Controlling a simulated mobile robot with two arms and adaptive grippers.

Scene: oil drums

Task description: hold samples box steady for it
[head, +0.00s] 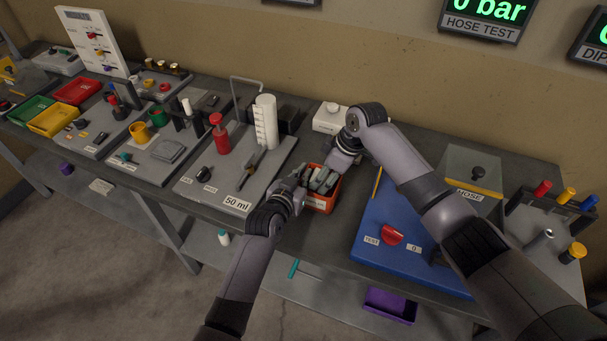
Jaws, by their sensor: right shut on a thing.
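The samples box (320,203), a small orange open box with a white label on its front, sits on the dark bench near its front edge. Small grey pieces show in its top, partly hidden by my grippers. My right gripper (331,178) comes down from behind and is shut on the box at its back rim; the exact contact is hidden. My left gripper (302,182) is at the box's left side, very close to it. Its fingertips are too small and overlapped to tell whether they are open or touching the box.
Left of the box lies a grey board (222,183) labelled 50 ml, with a white cylinder (265,122) and a red bottle (220,135). A blue hose-test board (380,215) stands close on the right. A white box (327,120) is behind. A purple bin (391,304) is below.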

